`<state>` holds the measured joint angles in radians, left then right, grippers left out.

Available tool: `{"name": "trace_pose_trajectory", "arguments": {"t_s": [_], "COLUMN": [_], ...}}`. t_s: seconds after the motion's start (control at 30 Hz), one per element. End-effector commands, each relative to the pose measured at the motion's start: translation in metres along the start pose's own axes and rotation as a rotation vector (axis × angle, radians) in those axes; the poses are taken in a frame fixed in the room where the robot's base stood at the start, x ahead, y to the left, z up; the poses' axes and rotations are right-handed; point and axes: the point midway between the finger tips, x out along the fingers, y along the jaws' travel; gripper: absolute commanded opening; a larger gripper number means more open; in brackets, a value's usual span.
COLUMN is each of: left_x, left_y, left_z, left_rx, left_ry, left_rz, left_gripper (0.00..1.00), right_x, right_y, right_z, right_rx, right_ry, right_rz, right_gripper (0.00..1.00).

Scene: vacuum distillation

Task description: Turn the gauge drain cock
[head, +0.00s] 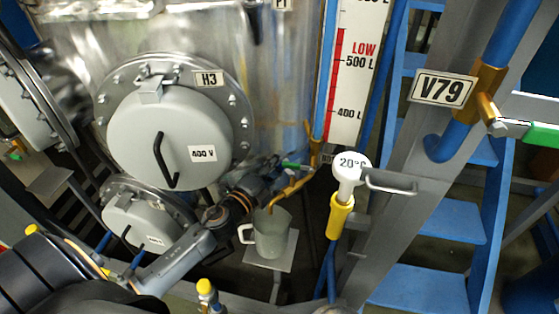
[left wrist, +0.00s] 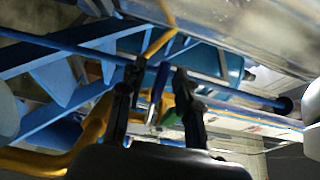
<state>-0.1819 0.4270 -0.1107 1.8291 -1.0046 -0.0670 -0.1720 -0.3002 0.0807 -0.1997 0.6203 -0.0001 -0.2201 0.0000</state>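The gauge drain cock has a small green lever (head: 291,165) beside the brass drain pipe (head: 292,188), at the foot of the level gauge (head: 346,75). My left gripper (head: 272,168) reaches up from the lower left, with its fingertips close to the lever. In the left wrist view, the two dark fingers of this gripper (left wrist: 157,75) stand apart. A blue and green lever-like part (left wrist: 157,88) shows between them, with gaps on both sides; I cannot tell whether either finger touches it. My right gripper is not in view.
A grey jug (head: 270,236) stands on a small plate (head: 283,262) under the drain pipe. A 20°C thermometer (head: 348,170) rises at the right. The H3 manway cover (head: 165,135) is at the left. The V79 valve (head: 490,100) and blue steps (head: 440,215) are farther right.

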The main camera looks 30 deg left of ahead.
Motion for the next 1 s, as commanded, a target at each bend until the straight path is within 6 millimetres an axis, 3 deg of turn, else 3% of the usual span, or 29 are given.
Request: {"name": "trace_pose_trajectory", "arguments": {"t_s": [0.37, 0.4, 0.57, 1.0], "left_x": [0.0075, 0.0075, 0.0073, 0.0089], "left_y": [0.0001, 0.0001, 0.0, -0.0001], "left_z": [-0.0001, -0.0001, -0.0001, -0.0018], "left_rx": [0.0, 0.0, -0.001, -0.002], "left_ry": [0.0, 0.0, 0.0, -0.007], "left_rz": [0.0, 0.0, 0.0, 0.0], "left_gripper": [0.33, 0.31, 0.0, 0.0], "right_x": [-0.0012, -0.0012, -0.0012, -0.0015], "right_y": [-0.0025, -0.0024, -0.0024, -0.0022], "right_z": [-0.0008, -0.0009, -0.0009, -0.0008], "right_rx": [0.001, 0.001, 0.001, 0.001], "right_ry": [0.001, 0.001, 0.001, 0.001], "right_rz": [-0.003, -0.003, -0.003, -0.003], "right_gripper": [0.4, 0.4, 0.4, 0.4]}}
